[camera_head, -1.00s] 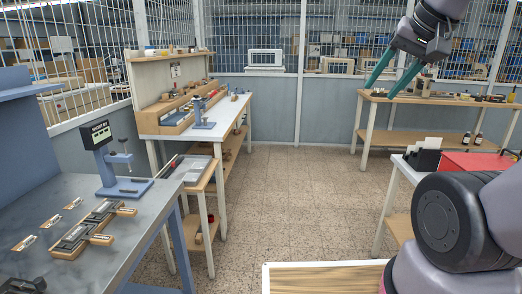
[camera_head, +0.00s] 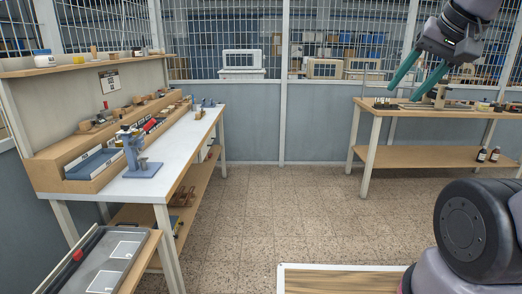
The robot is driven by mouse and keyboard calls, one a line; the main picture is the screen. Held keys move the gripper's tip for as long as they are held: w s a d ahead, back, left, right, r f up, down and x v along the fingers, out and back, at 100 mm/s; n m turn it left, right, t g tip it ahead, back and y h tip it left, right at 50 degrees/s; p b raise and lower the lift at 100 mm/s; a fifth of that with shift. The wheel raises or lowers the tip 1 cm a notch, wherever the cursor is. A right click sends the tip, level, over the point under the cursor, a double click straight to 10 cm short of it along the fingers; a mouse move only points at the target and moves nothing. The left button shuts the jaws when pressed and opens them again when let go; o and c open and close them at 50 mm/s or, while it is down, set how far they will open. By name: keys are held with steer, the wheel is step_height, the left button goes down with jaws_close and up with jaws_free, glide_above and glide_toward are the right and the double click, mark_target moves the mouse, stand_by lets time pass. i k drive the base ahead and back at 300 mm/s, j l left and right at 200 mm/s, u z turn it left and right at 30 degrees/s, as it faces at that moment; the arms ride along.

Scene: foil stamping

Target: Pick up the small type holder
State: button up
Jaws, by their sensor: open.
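My gripper (camera_head: 404,92) has two teal fingers hanging down at the upper right, apart and empty, in the air in front of the far right bench. I cannot pick out the small type holder for certain. Several small wooden and dark tools (camera_head: 133,103) lie along the ledge of the white-topped left bench (camera_head: 178,150), too small to tell apart. My gripper is far to the right of them.
A blue stand (camera_head: 141,168) is on the left bench. A tray table (camera_head: 112,262) stands at the lower left. The speckled floor (camera_head: 265,220) between the benches is clear.

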mark_target(198, 115)
steer(key=i+u, duration=0.15)
steer(key=i, duration=0.55)
steer(key=i+u, duration=0.2)
steer(key=i, duration=0.5)
steer(key=i+l+u, duration=0.15)
steer(key=i, duration=0.5)
steer(key=i+u, duration=0.3)
steer(key=i+l+u, duration=0.2)
steer(key=i+u, duration=0.15)
steer(key=i+l+u, duration=0.1)
steer(key=u, duration=0.25)
steer(key=i+l+u, duration=0.1)
steer(key=u, duration=0.25)
steer(key=i+l+u, duration=0.15)
steer(key=l, duration=0.25)
steer(key=i+l+u, duration=0.15)
steer(key=l, duration=0.25)
steer(key=i+l+u, duration=0.15)
steer(key=l, duration=0.25)
steer(key=l+u, duration=0.15)
steer(key=l, duration=0.25)
steer(key=i+l, duration=0.1)
steer(key=l, duration=0.75)
steer(key=i, duration=0.05)
